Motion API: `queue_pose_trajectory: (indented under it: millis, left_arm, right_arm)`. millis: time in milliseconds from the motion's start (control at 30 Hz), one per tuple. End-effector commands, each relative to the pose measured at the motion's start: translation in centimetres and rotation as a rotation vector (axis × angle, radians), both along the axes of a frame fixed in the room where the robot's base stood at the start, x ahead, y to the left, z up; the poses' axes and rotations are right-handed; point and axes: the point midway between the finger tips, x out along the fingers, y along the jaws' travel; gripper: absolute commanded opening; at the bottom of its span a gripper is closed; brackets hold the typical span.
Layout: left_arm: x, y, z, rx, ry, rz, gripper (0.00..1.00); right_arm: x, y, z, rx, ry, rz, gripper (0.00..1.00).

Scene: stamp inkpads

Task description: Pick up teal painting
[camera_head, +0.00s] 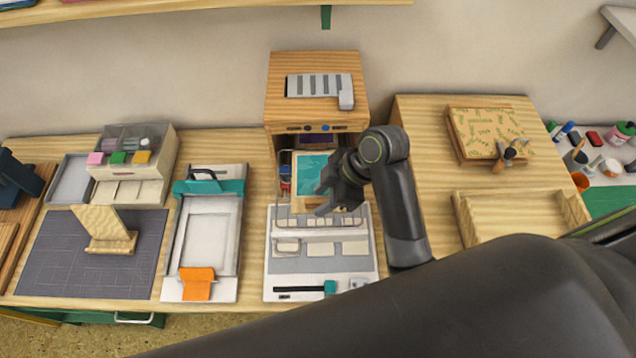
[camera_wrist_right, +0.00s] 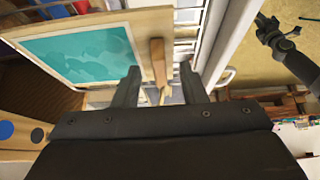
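The teal painting (camera_head: 312,172) is a teal picture with a pale border and wooden edge. It sits in the opening under the wooden printer-like box. In the right wrist view the painting (camera_wrist_right: 78,52) fills the upper left, tilted, with a wooden handle-like piece (camera_wrist_right: 157,62) at its near edge. My right gripper (camera_head: 322,198) is at the painting's lower right side. Its fingers (camera_wrist_right: 158,88) are apart, with the wooden piece showing between or just beyond them; contact cannot be told. A dark arm-like part (camera_wrist_right: 278,36), perhaps my left gripper, shows small at the upper right.
The wooden box (camera_head: 318,62) stands behind. A white tray with pale blocks (camera_head: 320,250) lies in front. A screen frame with a teal clamp (camera_head: 208,235) and a grey mat (camera_head: 60,255) are to the left. A wooden tray (camera_head: 510,215) is to the right. My right arm covers the lower right.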

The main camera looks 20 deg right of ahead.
Motion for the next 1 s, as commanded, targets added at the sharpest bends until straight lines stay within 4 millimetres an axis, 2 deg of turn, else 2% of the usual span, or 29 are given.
queue_pose_trajectory:
  millis: [300,600,1000]
  left_arm:
    - [0.01,0.02,0.14,0.000,0.000,0.000,0.29]
    - [0.07,0.02,0.14,0.000,-0.001,0.000,0.29]
    - [0.30,0.04,0.54,0.000,-0.004,-0.001,0.29]
  right_arm:
    - [0.06,0.25,-0.51,-0.002,-0.001,0.000,0.37]
    - [0.07,0.25,-0.48,-0.002,-0.001,0.000,0.00]
    - [0.21,0.24,-0.09,-0.002,-0.002,0.000,0.00]
